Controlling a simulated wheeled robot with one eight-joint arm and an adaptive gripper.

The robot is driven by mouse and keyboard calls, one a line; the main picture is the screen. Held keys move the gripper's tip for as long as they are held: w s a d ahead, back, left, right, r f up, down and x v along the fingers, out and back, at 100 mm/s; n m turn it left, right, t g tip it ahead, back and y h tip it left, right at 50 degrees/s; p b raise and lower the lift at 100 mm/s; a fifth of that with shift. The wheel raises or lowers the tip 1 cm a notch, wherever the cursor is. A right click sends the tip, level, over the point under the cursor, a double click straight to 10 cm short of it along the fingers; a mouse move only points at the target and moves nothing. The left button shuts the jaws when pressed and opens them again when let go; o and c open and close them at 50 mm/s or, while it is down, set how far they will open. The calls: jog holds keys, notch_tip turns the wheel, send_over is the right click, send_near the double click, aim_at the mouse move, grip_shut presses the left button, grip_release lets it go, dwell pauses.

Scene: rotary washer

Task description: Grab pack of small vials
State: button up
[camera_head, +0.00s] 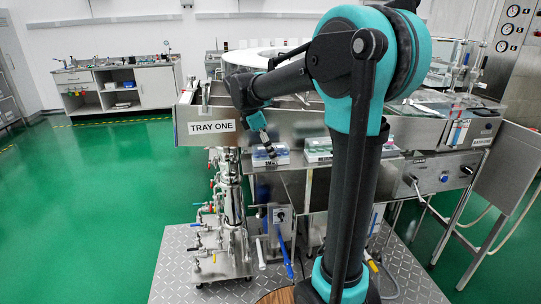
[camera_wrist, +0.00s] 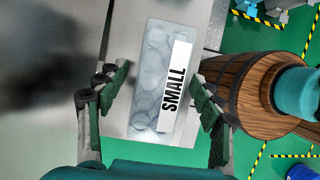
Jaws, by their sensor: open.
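The pack of small vials (camera_wrist: 155,60) is a clear tray of round vials with a white label reading SMALL. It lies on a grey metal shelf (camera_wrist: 125,125) in the wrist view. My gripper (camera_wrist: 160,92) is open, with one finger on each side of the pack and gaps between fingers and pack. In the head view the pack (camera_head: 262,160) sits on the shelf below the TRAY ONE panel, and my gripper (camera_head: 267,146) points down at it. The exact height of my fingers above the shelf is hard to tell.
The TRAY ONE panel (camera_head: 212,127) is just above left. Pipes and valves (camera_head: 222,215) stand below the shelf. A white bench (camera_head: 130,88) is at the back left.

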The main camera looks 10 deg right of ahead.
jog(key=shift+c, duration=0.5)
jog(key=c, duration=1.3)
jog(key=shift+o, duration=0.2)
jog(key=shift+r, duration=0.15)
